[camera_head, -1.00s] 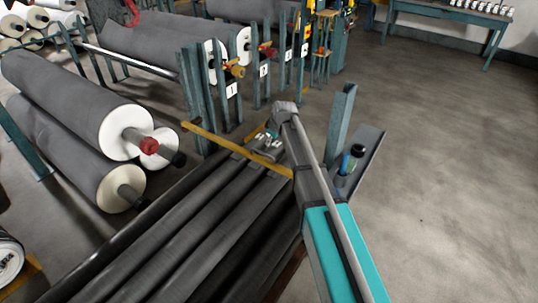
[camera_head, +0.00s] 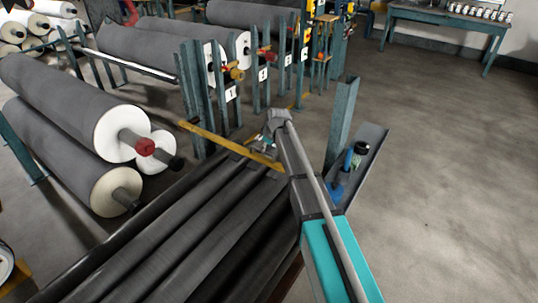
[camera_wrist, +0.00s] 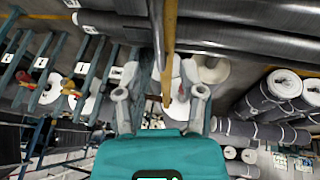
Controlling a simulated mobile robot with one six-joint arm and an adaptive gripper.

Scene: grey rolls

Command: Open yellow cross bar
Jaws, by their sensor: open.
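The yellow cross bar (camera_head: 212,137) lies slantwise over the far ends of the dark grey rolls in the head view, its left end by the green posts. My gripper (camera_head: 262,143) is small there, at the bar's right part and partly hidden by my arm. In the wrist view the yellow bar (camera_wrist: 169,55) runs down from the top edge and ends between the two grey fingers. My gripper (camera_wrist: 160,92) is open, one finger on each side of the bar, with gaps showing. I cannot tell how far the bar lies behind the fingertips.
Several dark rolls (camera_head: 190,215) lie side by side below my arm. A green post (camera_head: 341,118) and a tray (camera_head: 368,150) with bottles stand right of the arm. Large grey rolls (camera_head: 62,95) sit at left. Numbered green posts (camera_head: 229,95) stand behind. The floor at right is clear.

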